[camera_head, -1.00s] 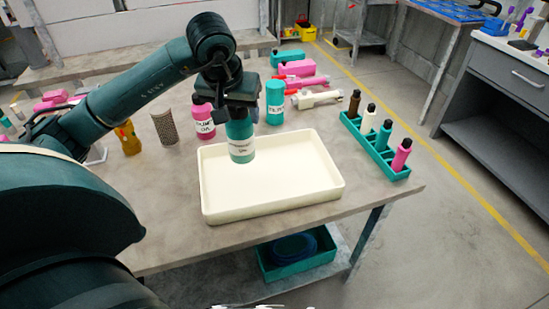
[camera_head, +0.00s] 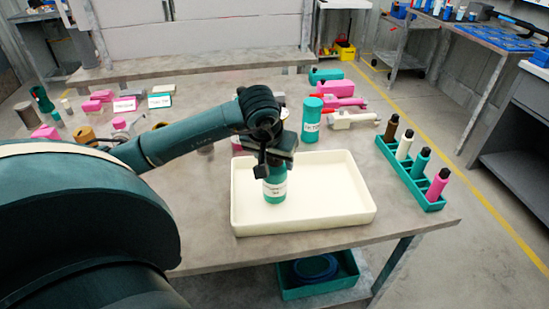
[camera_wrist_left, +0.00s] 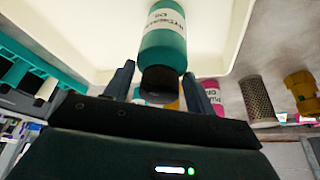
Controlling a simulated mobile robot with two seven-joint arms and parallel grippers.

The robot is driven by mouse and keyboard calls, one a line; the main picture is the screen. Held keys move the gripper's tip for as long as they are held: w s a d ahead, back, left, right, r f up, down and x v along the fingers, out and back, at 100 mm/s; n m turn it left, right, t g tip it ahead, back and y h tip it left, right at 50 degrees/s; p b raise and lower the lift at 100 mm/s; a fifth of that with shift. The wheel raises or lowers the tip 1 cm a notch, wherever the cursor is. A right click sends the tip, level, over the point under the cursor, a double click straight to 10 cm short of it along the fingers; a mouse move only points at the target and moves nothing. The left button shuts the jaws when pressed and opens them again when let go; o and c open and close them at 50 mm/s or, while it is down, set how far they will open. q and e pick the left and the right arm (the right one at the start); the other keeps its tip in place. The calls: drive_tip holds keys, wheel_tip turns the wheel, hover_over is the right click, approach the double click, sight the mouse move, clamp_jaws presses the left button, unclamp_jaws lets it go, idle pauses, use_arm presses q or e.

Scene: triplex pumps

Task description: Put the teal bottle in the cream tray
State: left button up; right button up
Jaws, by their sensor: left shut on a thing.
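The teal bottle (camera_head: 275,188), with a white label and a dark cap, is upright inside the cream tray's outline, left of its middle. My left gripper (camera_head: 274,170) is shut on it from above, around its top. The left wrist view shows the bottle (camera_wrist_left: 164,45) with its dark cap between the two fingers (camera_wrist_left: 160,86). The cream tray (camera_head: 345,208) lies on the table near its front edge. I cannot tell whether the bottle's base touches the tray floor. My right gripper is not in view.
A teal rack (camera_head: 408,178) with several small bottles stands right of the tray. A taller teal container (camera_head: 311,119) stands behind the tray, near pink and cream pump parts (camera_head: 355,119). The right part of the tray is empty. My left arm hides part of the table.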

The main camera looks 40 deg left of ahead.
use_arm(q)
drive_tip(key=o, duration=1.5)
drive_tip(key=shift+o, duration=0.2)
